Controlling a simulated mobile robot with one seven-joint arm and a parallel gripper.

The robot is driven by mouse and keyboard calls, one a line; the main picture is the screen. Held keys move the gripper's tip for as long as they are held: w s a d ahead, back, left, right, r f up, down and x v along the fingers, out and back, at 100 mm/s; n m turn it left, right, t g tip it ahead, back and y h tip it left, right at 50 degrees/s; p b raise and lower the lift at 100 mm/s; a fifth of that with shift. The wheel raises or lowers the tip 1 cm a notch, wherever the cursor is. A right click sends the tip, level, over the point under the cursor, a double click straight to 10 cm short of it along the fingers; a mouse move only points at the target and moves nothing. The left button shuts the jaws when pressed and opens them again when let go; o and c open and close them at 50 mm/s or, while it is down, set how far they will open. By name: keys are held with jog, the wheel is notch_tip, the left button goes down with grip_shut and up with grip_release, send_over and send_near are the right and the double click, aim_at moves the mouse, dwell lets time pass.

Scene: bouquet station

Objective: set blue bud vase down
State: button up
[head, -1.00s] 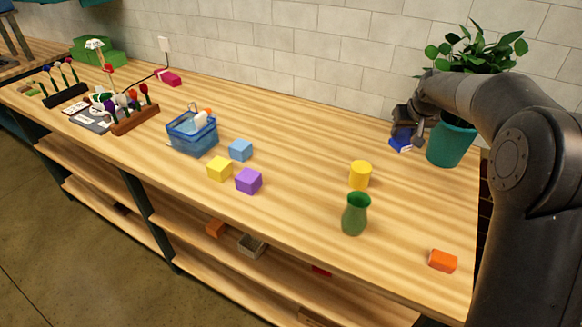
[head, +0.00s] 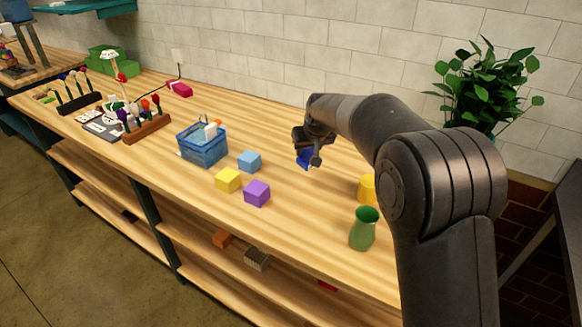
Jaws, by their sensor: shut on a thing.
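The blue bud vase (head: 303,157) shows only as a small dark blue patch under my gripper (head: 311,151) in the head view. My gripper is shut on it, and the fingers and wrist hide most of it. It is over the wooden counter, to the right of the light blue cube. I cannot tell whether the vase touches the counter top or hangs just above it.
A light blue cube (head: 249,161), yellow cube (head: 228,180) and purple cube (head: 257,193) sit left of my gripper. A blue basket (head: 203,146) stands beyond them. A green vase (head: 363,229) and yellow cylinder (head: 367,187) stand right. Bare counter (head: 310,215) lies in front.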

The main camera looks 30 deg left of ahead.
jog(key=shift+s+a+f, duration=0.15)
jog(key=shift+a+f, duration=0.75)
jog(key=shift+f, duration=0.3)
jog(key=shift+s+a+f, duration=0.2)
jog(key=shift+a+f, duration=0.65)
jog(key=shift+f, duration=0.3)
jog(key=shift+s+a+f, duration=0.15)
jog(key=shift+a+f, duration=0.75)
jog(key=shift+f, duration=0.3)
jog(key=shift+f, duration=0.2)
jog(key=o, duration=1.2)
jog(key=shift+r, duration=0.25)
jog(key=v, duration=1.2)
jog(key=shift+f, duration=0.1)
